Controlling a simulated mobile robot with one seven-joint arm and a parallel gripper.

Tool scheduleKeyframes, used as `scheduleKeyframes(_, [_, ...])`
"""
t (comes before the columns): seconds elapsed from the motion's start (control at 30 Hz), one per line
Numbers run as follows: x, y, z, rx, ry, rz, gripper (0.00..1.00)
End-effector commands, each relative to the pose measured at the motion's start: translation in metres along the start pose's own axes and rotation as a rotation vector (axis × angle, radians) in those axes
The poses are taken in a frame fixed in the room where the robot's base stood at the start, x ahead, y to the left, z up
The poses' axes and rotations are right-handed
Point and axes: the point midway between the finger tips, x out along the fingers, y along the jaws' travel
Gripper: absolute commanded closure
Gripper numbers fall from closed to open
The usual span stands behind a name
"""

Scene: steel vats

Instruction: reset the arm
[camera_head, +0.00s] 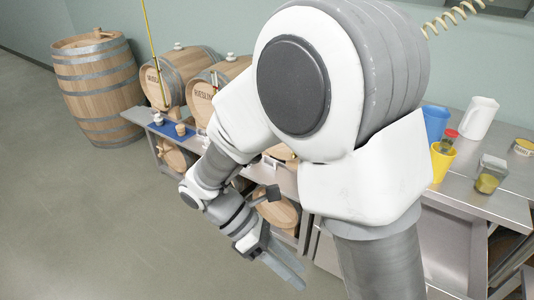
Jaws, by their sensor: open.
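My arm fills the middle of the head view, folded with its large white and grey joint toward the camera. My gripper (284,267) hangs low at the lower middle, pointing down and to the right, in front of the bench. Its jaws are open, and I see nothing between the fingers. It is apart from the barrels and the things on the bench. The arm hides the middle of the bench and part of the wall.
A steel bench (481,200) runs behind my arm, with a blue pitcher (435,122), white pitcher (480,118), yellow cup (441,162) and glass jar (489,175) at right. Small barrels (176,72) stand at left beside a large barrel (98,90). The floor (90,230) at left is clear.

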Motion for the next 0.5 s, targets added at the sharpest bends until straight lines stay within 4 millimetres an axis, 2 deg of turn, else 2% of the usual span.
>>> scheduleKeyframes(0.03, [-0.006, -0.004, 0.016, 0.081, 0.064, 0.012, 0.56])
scheduleKeyframes(0.1, [-0.010, -0.008, 0.030, 0.190, 0.149, 0.024, 0.56])
scheduleKeyframes(0.5, [-0.033, -0.035, 0.106, 0.822, 0.630, 0.065, 0.56])
